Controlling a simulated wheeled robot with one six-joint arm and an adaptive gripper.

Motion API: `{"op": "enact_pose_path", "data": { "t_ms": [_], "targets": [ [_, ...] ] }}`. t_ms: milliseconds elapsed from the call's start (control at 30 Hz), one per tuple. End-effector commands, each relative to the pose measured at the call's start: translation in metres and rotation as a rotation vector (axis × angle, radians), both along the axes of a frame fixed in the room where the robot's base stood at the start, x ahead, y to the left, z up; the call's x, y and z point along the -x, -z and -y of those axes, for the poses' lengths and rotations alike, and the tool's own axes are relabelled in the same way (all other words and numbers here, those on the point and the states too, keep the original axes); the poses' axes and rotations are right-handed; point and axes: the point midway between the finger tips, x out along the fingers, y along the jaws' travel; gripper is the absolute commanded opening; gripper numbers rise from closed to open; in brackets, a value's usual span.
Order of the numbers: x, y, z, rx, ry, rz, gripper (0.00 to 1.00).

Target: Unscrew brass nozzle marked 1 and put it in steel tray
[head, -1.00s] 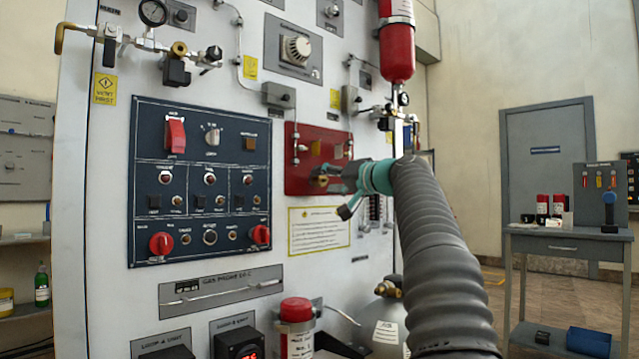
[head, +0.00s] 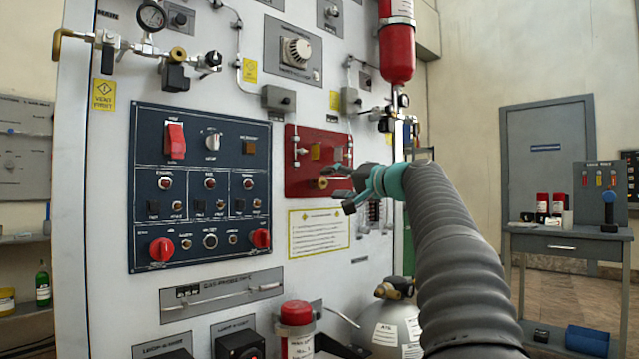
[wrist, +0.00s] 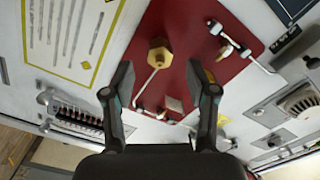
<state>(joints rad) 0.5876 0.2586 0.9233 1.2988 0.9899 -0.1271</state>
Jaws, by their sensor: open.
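A brass hex nozzle (head: 322,183) sticks out from the red plate (head: 300,187) on the white panel. It also shows in the wrist view (wrist: 158,52), with its hex face toward the camera; I cannot read a number on it. My gripper (head: 342,185) is in front of the red plate, just right of the nozzle in the head view. In the wrist view my gripper (wrist: 160,75) is open and empty, one finger to each side below the nozzle, apart from it. I cannot make out a steel tray in either view.
A thin bent pipe (wrist: 146,84) runs beside the nozzle, and a valve fitting (wrist: 226,46) sits to its right. A dark blue control panel (head: 200,235) is at left. A red cylinder (head: 397,50) hangs above. A grey workbench (head: 565,243) stands at far right.

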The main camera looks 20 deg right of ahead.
Motion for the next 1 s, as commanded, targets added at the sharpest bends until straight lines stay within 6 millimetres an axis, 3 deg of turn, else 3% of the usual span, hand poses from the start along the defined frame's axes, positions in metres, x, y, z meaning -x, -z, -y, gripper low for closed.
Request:
{"op": "enact_pose_path", "data": {
  "t_ms": [400,767,1000],
  "targets": [
    [-0.0001,-0.0017,0.0002,-0.272,0.001,-0.1,0.58],
    [0.0,-0.0022,0.0001,-0.311,0.0,-0.114,0.58],
    [0.0003,-0.0037,-0.0001,-0.52,0.0,-0.19,0.58]
  ]
}}
